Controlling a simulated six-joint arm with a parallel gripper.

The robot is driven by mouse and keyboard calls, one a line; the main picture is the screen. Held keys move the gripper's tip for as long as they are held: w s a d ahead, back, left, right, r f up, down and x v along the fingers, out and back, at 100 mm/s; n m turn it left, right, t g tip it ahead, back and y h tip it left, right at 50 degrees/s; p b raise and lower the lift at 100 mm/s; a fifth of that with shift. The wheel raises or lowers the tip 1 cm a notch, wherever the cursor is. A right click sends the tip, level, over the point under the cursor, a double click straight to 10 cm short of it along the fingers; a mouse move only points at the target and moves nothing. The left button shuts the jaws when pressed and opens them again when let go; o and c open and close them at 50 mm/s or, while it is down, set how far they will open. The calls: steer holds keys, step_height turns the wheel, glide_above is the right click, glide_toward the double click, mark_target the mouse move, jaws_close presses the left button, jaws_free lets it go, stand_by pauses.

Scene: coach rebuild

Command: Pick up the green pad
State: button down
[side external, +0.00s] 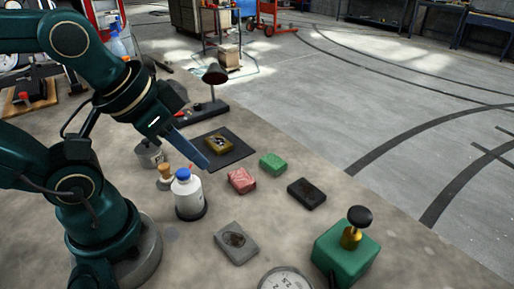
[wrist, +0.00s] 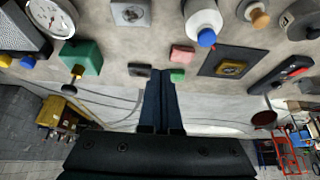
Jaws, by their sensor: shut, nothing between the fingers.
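The green pad (side external: 273,163) lies flat on the bench, to the right of the pink pad (side external: 241,180) and above the black pad (side external: 306,193). In the wrist view the green pad (wrist: 178,75) shows just to the right of my fingertips. My gripper (side external: 205,165) is shut and empty. It hangs to the left of the green pad in the side view, apart from it, near the dark mat. In the wrist view my gripper (wrist: 161,72) has its long fingers together, pointing toward the pads.
A dark mat (side external: 236,151) carries a yellow-brown block (side external: 218,145). A white bottle with a blue cap (side external: 189,196) stands left of the pink pad. A grey pad (side external: 236,242), a green block with a black knob (side external: 345,249) and a dial gauge (side external: 286,280) are nearer the front.

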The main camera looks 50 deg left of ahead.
jaws_free()
stand_by(0.3)
steer(key=w+r, duration=0.5)
steer(key=w, duration=0.3)
steer(key=g, duration=0.4)
glide_above(269, 163)
steer(key=d, duration=0.1)
step_height(269, 163, down, 10)
steer(key=shift+n+g, duration=0.3)
steer(key=shift+g, duration=0.5)
steer(key=f, duration=0.6)
steer(key=a+f, duration=0.1)
steer(key=f, duration=0.3)
steer(key=shift+w, duration=0.1)
